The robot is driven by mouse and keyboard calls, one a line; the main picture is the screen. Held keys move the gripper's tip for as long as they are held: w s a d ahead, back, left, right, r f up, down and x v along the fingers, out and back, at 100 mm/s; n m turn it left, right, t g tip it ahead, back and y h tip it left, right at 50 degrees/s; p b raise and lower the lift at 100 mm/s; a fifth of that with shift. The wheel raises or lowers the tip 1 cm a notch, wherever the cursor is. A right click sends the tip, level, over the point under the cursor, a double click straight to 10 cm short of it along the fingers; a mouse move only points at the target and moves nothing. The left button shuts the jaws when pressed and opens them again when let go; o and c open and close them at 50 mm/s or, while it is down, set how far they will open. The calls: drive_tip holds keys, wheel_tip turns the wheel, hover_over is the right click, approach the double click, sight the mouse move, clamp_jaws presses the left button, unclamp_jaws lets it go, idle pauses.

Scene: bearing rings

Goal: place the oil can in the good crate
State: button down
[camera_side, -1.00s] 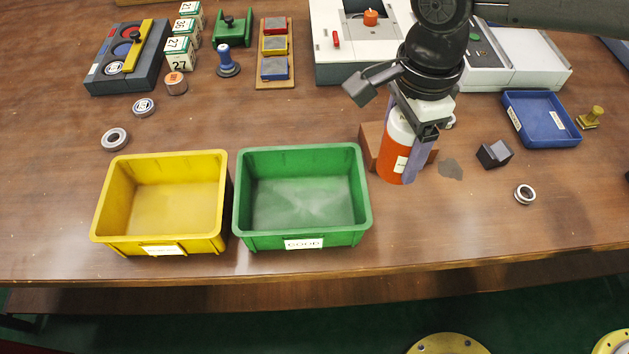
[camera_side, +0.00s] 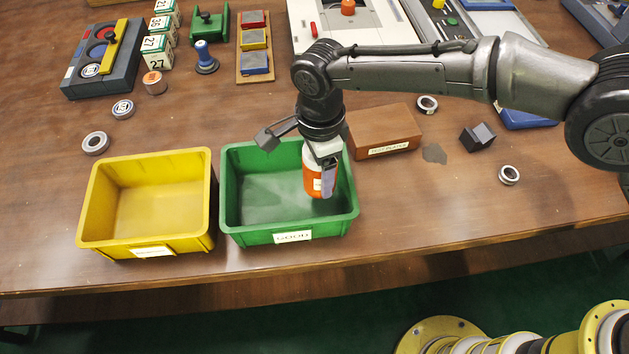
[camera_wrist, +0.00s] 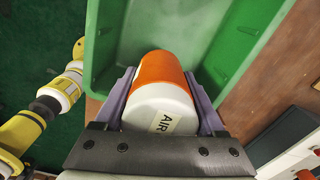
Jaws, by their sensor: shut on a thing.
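The oil can (camera_side: 314,187) is an orange and white cylinder. It also shows in the wrist view (camera_wrist: 160,85), with a label on its white end reading "AIR". My gripper (camera_side: 322,170) is shut on it, with a purple finger on each side in the wrist view (camera_wrist: 161,103). The green good crate (camera_side: 291,238) has a white label reading "GOOD". In the side view the can is upright over the right part of this crate. I cannot tell whether its base touches the crate floor.
A yellow crate (camera_side: 146,243) stands just left of the green one. A brown labelled box (camera_side: 384,131) is behind and right of the green crate. A dark block (camera_side: 477,137) and a ring (camera_side: 509,175) lie farther right. The table's front edge is close to the crates.

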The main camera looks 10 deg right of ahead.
sight(318, 186)
drive_tip(key=shift+f, duration=2.5)
drive_tip(key=shift+f, duration=0.1)
unclamp_jaws()
drive_tip(key=shift+f, duration=0.1)
wheel_tip(318, 186, up, 12)
drive_tip(key=shift+r, duration=0.2)
